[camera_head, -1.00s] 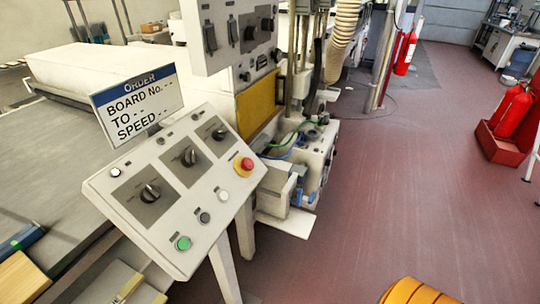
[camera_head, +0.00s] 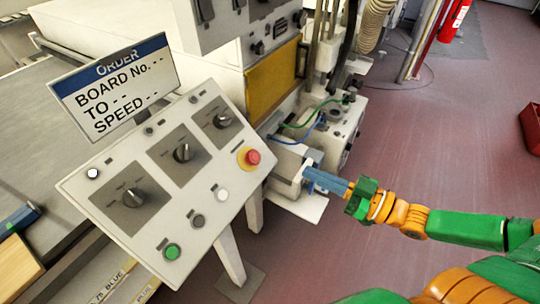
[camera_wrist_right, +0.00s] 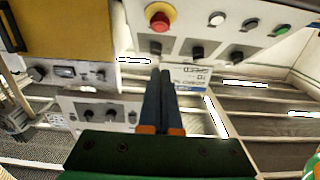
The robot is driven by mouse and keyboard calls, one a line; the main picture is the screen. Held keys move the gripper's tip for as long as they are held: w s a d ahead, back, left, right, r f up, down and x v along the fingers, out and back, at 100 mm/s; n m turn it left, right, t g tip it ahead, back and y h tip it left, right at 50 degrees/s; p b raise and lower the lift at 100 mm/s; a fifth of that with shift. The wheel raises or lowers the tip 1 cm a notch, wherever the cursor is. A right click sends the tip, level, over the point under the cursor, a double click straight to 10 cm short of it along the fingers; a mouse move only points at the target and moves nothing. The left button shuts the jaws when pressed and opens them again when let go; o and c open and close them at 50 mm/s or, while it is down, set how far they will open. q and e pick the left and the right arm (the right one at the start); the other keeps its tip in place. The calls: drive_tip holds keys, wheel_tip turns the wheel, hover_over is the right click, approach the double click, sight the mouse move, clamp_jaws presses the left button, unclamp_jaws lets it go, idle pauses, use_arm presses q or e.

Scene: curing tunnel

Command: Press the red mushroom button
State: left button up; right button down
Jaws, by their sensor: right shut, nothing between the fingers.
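The red mushroom button (camera_head: 253,157) sits on a yellow base at the right side of the sloped control panel (camera_head: 232,187). It also shows near the top of the right wrist view (camera_wrist_right: 158,18), above the fingertips. My right gripper (camera_head: 308,174) is shut and empty, its blue fingers pointing left toward the panel. In the head view it is to the right of the button and slightly lower, apart from it. In the right wrist view its closed fingers (camera_wrist_right: 160,74) point up at the panel's lower edge. My left gripper is not in view.
The panel also carries a green button (camera_head: 172,251), a white button (camera_head: 222,195) and several black knobs. An order sign (camera_head: 115,85) stands behind it. A machine with a yellow plate (camera_head: 272,82) is beyond.

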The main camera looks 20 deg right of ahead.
drive_tip(key=b, duration=0.6)
approach(251, 153)
wheel_tip(251, 153, up, 3)
drive_tip(key=w+a, duration=0.2)
drive_tip(key=w+f, duration=0.1)
drive_tip(key=w+a+f, duration=0.1)
drive_tip(key=shift+w+f+p, duration=0.15)
drive_tip(key=shift+f+p, duration=0.15)
drive_tip(key=shift+w+a+f, duration=0.15)
drive_tip(key=shift+a+f, duration=0.05)
